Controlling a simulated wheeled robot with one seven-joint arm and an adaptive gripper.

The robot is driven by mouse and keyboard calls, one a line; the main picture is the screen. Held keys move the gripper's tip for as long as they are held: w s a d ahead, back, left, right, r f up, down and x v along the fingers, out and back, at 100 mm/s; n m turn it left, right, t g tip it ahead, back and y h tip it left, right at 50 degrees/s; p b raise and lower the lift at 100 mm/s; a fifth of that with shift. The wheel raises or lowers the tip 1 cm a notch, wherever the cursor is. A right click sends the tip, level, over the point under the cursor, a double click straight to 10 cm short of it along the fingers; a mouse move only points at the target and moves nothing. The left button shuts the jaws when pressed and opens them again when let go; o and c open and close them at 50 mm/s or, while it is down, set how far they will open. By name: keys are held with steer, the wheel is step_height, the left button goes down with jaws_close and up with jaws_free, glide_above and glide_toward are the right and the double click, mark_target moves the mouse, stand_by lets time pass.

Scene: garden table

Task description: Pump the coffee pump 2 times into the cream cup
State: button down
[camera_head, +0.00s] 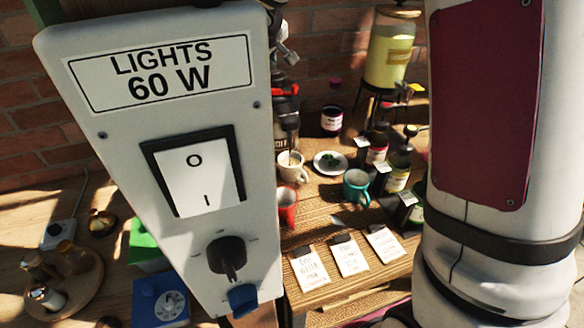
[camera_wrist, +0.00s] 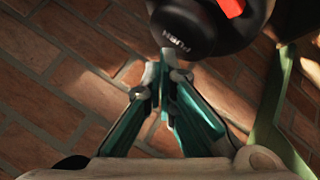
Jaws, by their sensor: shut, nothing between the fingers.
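In the head view, the cream cup (camera_head: 291,168) stands upright on the wooden table, close in front of the dark pump area. The "LIGHTS 60 W" panel hides part of the pump and most of what lies left of it.
The switch panel (camera_head: 190,150) fills the left foreground. Three paper cards (camera_head: 349,258) lie in front. A yellow drink dispenser (camera_head: 389,52) stands behind.

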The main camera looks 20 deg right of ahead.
step_height(320, 180, up, 6)
steer(key=p, duration=0.3)
stand_by(0.6)
stand_by(0.6)
